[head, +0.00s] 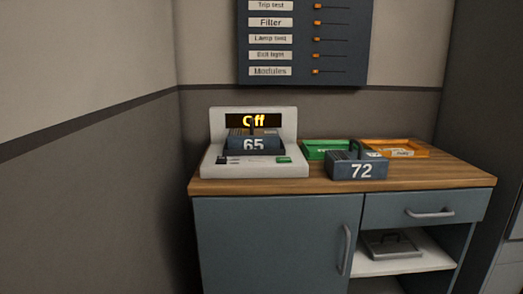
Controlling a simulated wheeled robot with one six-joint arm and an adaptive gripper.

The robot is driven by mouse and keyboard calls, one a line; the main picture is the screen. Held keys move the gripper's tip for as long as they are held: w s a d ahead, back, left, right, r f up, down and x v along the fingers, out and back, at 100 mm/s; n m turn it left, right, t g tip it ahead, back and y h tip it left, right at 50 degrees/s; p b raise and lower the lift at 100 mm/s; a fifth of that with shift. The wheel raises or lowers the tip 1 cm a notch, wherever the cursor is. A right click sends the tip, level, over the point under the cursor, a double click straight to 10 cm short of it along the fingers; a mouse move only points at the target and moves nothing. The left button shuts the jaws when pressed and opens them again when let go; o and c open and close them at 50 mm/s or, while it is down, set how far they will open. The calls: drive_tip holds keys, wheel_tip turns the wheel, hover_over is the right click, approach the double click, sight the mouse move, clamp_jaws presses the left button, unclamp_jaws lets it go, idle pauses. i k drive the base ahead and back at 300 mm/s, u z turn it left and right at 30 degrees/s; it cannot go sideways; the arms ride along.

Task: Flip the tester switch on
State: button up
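The tester (210,165), a light grey device, stands on the left of the wooden cabinet top. Its upright display (254,121) reads "Off" in yellow. A dark module marked 65 (254,144) sits on the tester, with a handle rising in front of the display. A small green patch (284,160) shows on the tester's front right, and a small dark part (222,158) on its front left. I cannot tell which of these is the switch. My gripper is not in view.
A dark module marked 72 (362,171) stands on the wooden top (440,176), right of the tester. Behind it are a green tray (313,151) and an orange tray (423,152). A wall panel (350,50) with labelled sliders hangs above. The top's right end is clear.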

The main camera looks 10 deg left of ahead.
sight(221, 160)
drive_tip(key=i, duration=0.65)
drive_tip(key=u, duration=0.75)
drive_tip(key=i, duration=0.6)
drive_tip(key=z, duration=0.7)
drive_tip(key=k, duration=0.8)
drive_tip(key=u, duration=0.9)
